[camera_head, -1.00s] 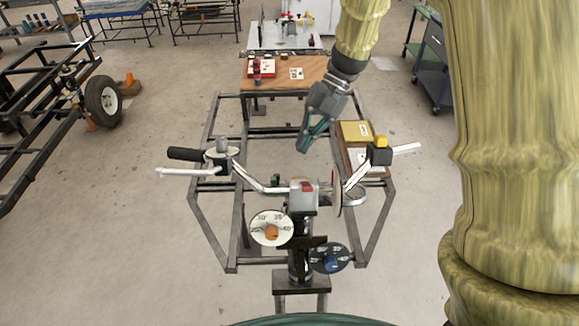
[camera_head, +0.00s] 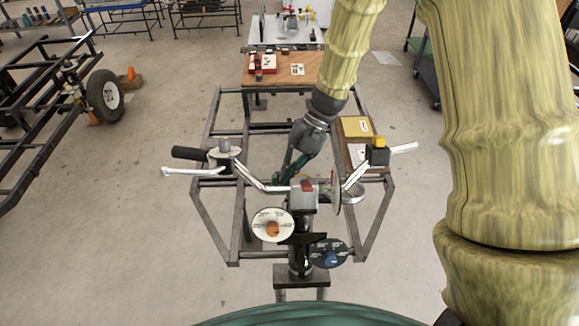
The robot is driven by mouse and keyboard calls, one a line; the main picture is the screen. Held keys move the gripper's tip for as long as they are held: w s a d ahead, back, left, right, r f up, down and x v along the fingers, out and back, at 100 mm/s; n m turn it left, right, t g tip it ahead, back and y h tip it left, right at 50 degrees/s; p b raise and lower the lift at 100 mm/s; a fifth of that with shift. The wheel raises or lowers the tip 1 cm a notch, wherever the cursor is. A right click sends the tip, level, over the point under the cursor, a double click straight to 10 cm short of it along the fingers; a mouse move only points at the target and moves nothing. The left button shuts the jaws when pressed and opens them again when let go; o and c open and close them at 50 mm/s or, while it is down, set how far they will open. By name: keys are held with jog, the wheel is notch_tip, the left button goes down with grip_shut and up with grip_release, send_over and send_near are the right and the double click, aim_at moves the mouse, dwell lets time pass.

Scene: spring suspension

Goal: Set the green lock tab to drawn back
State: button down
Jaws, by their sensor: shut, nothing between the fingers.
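I cannot make out a green lock tab; it is hidden or too small to tell. My gripper (camera_head: 283,176) has teal fingers and is shut and empty. It points down and left, just behind the handlebar (camera_head: 268,187) in the picture, left of the grey centre block (camera_head: 302,198) with a red piece (camera_head: 307,186) on top. I cannot tell whether the fingertips touch anything.
A dark metal frame (camera_head: 208,218) surrounds the handlebar stand. A red-edged disc (camera_head: 335,189) stands right of the block. A wooden table (camera_head: 282,83) stands behind.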

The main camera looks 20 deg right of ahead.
jog(key=shift+a, duration=0.1)
jog(key=shift+w+a, duration=0.15)
jog(key=shift+a, duration=0.4)
jog(key=shift+w+a, duration=0.15)
jog(key=shift+a, duration=0.4)
jog(key=shift+r, duration=0.1)
jog(key=p+v, duration=0.7)
jog(key=v, duration=0.3)
jog(key=shift+d, duration=0.15)
